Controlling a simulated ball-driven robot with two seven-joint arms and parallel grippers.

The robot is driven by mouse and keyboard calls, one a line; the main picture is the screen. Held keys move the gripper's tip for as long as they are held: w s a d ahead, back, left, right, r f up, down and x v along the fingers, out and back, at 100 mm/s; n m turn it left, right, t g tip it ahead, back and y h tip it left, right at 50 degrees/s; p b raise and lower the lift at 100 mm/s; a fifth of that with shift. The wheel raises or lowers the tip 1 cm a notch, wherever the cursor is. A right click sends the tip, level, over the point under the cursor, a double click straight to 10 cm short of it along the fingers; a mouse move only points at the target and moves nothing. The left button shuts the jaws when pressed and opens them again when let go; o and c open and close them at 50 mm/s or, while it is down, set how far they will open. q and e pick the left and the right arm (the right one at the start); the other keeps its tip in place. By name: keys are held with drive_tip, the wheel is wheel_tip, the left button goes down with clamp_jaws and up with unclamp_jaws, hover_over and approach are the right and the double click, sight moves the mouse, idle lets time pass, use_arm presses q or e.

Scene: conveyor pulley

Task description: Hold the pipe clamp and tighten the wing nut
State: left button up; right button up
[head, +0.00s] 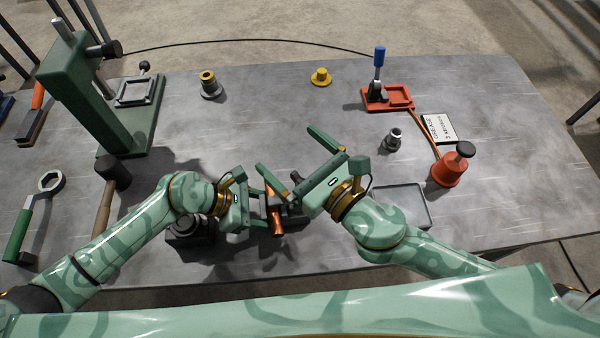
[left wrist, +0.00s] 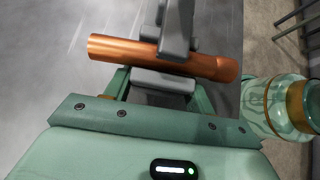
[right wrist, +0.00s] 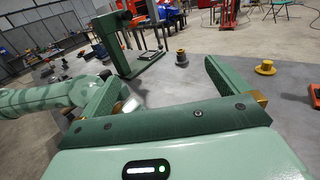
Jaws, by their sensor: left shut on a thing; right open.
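The orange copper pipe (head: 277,224) runs through the dark grey pipe clamp (head: 294,213) near the table's front edge. In the left wrist view, the pipe (left wrist: 115,48) passes between the clamp's upper arm (left wrist: 177,28) and its lower part. My left gripper (head: 268,204) is shut on the clamp's lower part, its fingers (left wrist: 160,86) on either side of it. My right gripper (head: 296,158) is open and empty, just above and right of the clamp. The right wrist view shows its fingers (right wrist: 158,80) spread wide with nothing between. I cannot make out the wing nut; my right gripper hides part of the clamp.
A green press (head: 85,95), a mallet (head: 112,172) and a ring wrench (head: 38,210) are at left.

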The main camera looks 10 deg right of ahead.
sight(292, 172)
drive_tip(key=shift+s+f, duration=0.15)
drive_tip(key=c, duration=0.6)
drive_tip(key=shift+n+g+h, duration=0.3)
drive_tip(key=shift+g+h, duration=0.2)
drive_tip(key=s+f, duration=0.1)
drive_tip(key=s+d+f, duration=0.1)
drive_tip(key=f, duration=0.1)
drive_tip(key=s+d+f, duration=0.1)
drive_tip(key=f, duration=0.1)
drive_tip(key=shift+s+d, duration=0.15)
drive_tip(key=shift+d, duration=0.05)
drive_tip(key=c, duration=0.8)
drive_tip(key=s+d+f, duration=0.3)
drive_tip(key=s+d, duration=0.2)
drive_tip(key=s, duration=0.1)
drive_tip(key=shift+t+y, duration=0.5)
drive_tip(key=x, duration=0.4)
drive_tip(key=r+x, duration=0.1)
drive_tip(key=x, duration=0.7)
drive_tip(key=shift+a+r, duration=0.15)
drive_tip(key=shift+r, duration=0.05)
